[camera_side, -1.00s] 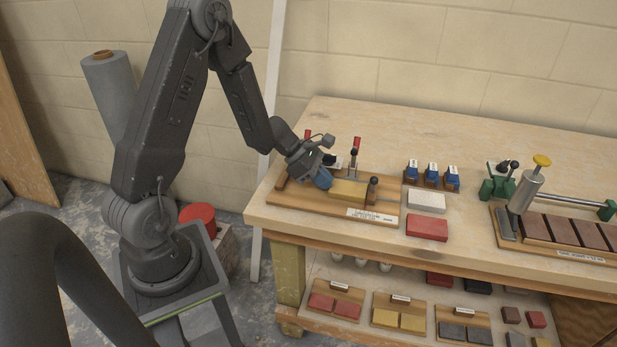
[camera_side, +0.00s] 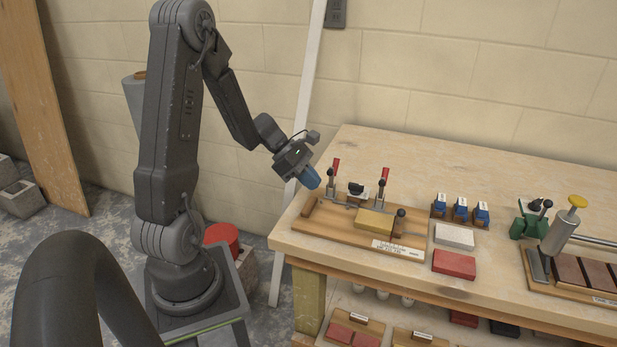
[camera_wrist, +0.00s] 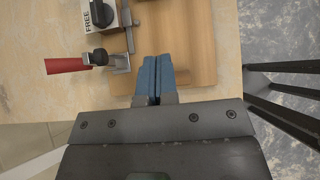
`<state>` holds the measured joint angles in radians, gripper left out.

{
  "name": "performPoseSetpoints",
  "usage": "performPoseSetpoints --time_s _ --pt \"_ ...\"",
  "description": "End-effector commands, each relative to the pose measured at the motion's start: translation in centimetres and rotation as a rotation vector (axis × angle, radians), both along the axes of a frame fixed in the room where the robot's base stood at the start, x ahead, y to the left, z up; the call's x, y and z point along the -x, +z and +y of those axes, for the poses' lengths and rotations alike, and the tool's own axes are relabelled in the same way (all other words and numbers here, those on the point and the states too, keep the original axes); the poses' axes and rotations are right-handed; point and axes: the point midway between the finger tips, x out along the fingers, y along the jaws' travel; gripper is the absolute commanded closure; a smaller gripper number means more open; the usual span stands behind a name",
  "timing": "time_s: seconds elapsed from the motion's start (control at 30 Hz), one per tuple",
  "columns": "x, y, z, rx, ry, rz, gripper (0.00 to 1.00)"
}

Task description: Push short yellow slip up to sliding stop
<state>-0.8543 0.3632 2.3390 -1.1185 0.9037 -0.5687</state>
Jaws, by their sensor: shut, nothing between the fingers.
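The short yellow slip (camera_side: 374,223) lies flat on a wooden jig board (camera_side: 328,221) in the side view. At its right end stands a black-knobbed post (camera_side: 400,217), which looks like the sliding stop; I cannot tell whether the two touch. My gripper (camera_side: 311,180) is above the board's left end, clear of the slip and empty. In the wrist view my gripper's blue fingertips (camera_wrist: 152,64) are together over bare wood of the board (camera_wrist: 180,40). The slip is out of the wrist view.
Two red-handled clamps (camera_side: 336,172) (camera_side: 383,182) stand along the board's back edge. A black knob (camera_wrist: 102,14) marked FREE shows in the wrist view. White (camera_side: 454,237) and red (camera_side: 453,262) blocks lie right of the board, with blue-topped pieces (camera_side: 460,210) behind.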

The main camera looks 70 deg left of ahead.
Motion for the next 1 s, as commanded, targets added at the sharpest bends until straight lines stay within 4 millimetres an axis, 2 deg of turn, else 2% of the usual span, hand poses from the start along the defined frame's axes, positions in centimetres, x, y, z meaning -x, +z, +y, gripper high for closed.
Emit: performPoseSetpoints --time_s 0.2,0.37,0.87,1.0 --pt "1.4 0.7 0.7 0.000 0.068 0.002 1.00" --pt "0.9 0.1 0.3 0.001 0.069 0.003 1.00" --pt "-4.0 -6.6 -4.1 0.003 0.066 0.007 1.00" --pt "-5.7 -6.4 -5.5 -0.001 0.066 0.002 1.00"
